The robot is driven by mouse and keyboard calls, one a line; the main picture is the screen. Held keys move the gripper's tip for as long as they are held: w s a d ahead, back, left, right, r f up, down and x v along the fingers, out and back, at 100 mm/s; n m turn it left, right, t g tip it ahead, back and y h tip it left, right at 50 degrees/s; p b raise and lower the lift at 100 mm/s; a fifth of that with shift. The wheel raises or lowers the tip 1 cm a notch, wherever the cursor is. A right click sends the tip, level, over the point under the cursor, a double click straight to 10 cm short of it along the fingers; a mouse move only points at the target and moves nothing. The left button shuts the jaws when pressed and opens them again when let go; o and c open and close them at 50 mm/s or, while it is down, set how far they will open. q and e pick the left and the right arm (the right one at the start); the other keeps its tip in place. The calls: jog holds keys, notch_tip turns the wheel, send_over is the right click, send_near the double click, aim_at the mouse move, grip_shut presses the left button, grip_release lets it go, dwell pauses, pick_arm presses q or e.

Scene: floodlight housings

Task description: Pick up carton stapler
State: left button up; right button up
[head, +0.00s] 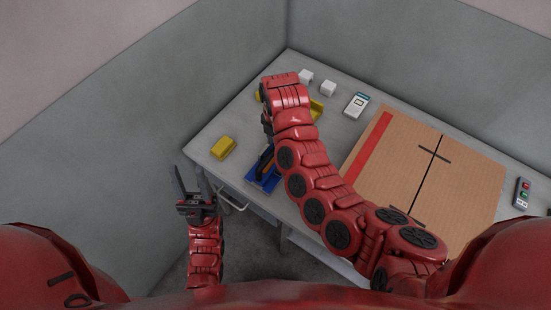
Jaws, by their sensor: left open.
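A blue object with a dark and orange part (262,172) lies on the table near its front left edge, partly hidden by my right arm. It may be the carton stapler, but I cannot tell for sure. My left gripper (190,182) is open and empty, fingers pointing up in the picture, just off the table's left front corner and left of the blue object. My right arm reaches across the table. Its gripper (267,121) shows only as a dark bit beside the arm's end, above the blue object in the picture; its jaws are hidden.
A yellow block (222,148) lies at the table's left corner. Another yellow piece (316,108) is partly behind my right arm. Two white blocks (328,88), a handheld meter (357,105), a large carton (425,180) and a button box (522,193) stand farther right. Walls close in behind.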

jog(key=shift+f, duration=0.2)
notch_tip(320, 180, down, 3)
jog(key=shift+a+f+p, duration=0.15)
jog(key=shift+p, duration=0.8)
jog(key=shift+f, duration=0.7)
grip_shut()
